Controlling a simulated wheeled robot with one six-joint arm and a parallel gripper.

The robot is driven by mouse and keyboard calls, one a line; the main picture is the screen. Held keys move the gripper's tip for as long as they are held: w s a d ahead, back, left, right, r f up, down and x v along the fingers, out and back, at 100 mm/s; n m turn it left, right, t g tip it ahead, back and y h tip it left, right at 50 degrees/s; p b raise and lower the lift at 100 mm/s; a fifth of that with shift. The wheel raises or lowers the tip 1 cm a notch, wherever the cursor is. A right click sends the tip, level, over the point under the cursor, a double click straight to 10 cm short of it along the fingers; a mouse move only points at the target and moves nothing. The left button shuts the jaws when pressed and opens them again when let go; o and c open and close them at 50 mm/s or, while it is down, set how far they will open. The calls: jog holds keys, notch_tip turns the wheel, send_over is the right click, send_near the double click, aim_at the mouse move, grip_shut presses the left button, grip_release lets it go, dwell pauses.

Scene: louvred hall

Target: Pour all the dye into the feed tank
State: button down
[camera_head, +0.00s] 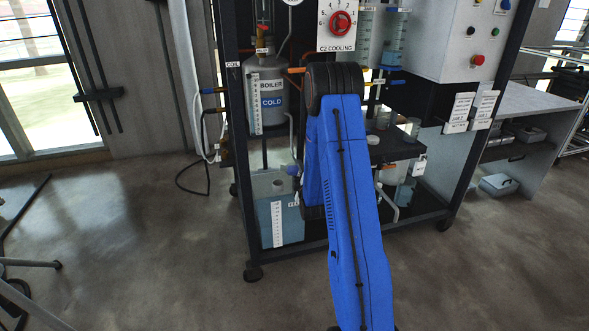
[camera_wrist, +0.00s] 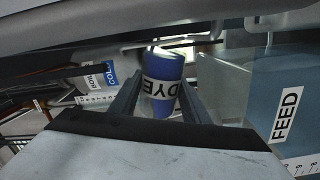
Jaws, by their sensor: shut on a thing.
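My gripper (camera_wrist: 161,88) is shut on the dye container (camera_wrist: 166,64), a small blue vessel with a white DYE label. The label's lettering is turned in the wrist view. The feed tank (camera_wrist: 285,75), blue with a white FEED label and a scale, stands close on the right in that view, apart from the container. In the head view the feed tank (camera_head: 263,211) sits low at the left of the rack. I cannot tell whether any dye is leaving the container.
The dark rack frame (camera_head: 300,251) surrounds the tank. The boiler (camera_head: 266,86) with its COLD label hangs above it, with pipes and hoses around. A dark shelf (camera_head: 392,149) bearing small vessels is right of my arm. Open floor (camera_head: 150,250) lies at the left.

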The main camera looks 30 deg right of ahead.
jog(key=shift+f+n, duration=0.35)
jog(key=shift+n, duration=0.65)
dwell(1.4)
dwell(0.5)
jog(key=shift+r+n, duration=0.15)
jog(key=shift+n, duration=0.15)
jog(key=shift+r, duration=0.1)
dwell(0.9)
jog(key=shift+a+r+n, duration=0.1)
jog(key=shift+r+n, duration=0.15)
jog(key=shift+n, duration=0.25)
jog(key=shift+w, duration=0.1)
jog(key=shift+r, duration=0.15)
jog(key=shift+a+n, duration=0.1)
jog(key=shift+n, duration=0.2)
dwell(0.3)
